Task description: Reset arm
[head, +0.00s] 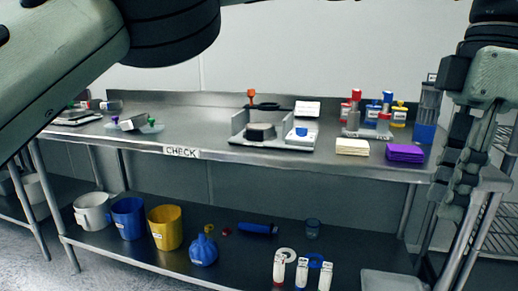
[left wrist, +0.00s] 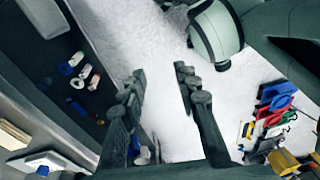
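The fingers touch no object that I can see. One of my arm links crosses the upper left of the head view.
The tabletop holds a grey tray (head: 238,122), a scale, bottles, a cream stack (head: 352,147) and a purple stack (head: 405,153). Red and blue items (left wrist: 275,105) stand right in the left wrist view.

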